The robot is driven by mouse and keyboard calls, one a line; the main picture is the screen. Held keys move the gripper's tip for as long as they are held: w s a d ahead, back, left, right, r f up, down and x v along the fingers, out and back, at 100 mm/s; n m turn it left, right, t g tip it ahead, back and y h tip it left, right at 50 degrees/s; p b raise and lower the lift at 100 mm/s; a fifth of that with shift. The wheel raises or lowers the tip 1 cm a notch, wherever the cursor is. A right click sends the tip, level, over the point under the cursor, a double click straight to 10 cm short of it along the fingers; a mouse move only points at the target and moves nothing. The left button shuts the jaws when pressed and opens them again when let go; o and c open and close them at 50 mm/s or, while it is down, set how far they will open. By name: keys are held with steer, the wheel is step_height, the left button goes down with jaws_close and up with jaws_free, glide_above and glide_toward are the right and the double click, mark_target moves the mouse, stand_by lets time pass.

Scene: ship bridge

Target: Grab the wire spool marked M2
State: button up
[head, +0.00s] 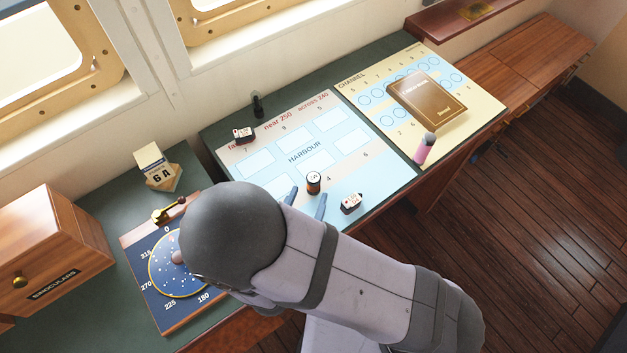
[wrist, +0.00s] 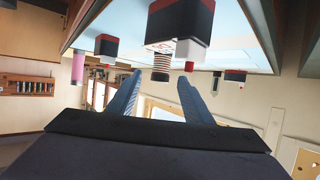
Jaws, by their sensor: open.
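A small wire spool (head: 313,183) with a pale top and a copper-brown winding stands upright on the pale blue HARBOUR board (head: 290,120). Its mark is too small to read. My gripper (head: 307,197) is open, its two blue fingers low over the board just short of the spool. In the wrist view, which looks upside down, the spool (wrist: 161,66) appears between the tips of my open gripper (wrist: 160,77). A large black, red and white block (wrist: 180,24) overlaps part of it there. I cannot tell whether the fingers touch the spool.
A white-topped block (head: 351,203) stands right of the spool, another (head: 243,134) at the far left. A pink cylinder (head: 424,149) and brown book (head: 428,97) are on the CHANNEL board (head: 392,53). A blue dial board (head: 150,275) lies left, partly behind my arm.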

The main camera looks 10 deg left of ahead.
mark_target(312, 186)
steer(key=shift+p+x, duration=1.65)
steer(key=shift+x, duration=2.05)
steer(key=shift+a+f, duration=0.1)
steer(key=shift+f, duration=0.1)
steer(key=shift+s, duration=0.1)
steer(key=shift+c, duration=0.3)
steer(key=c, duration=1)
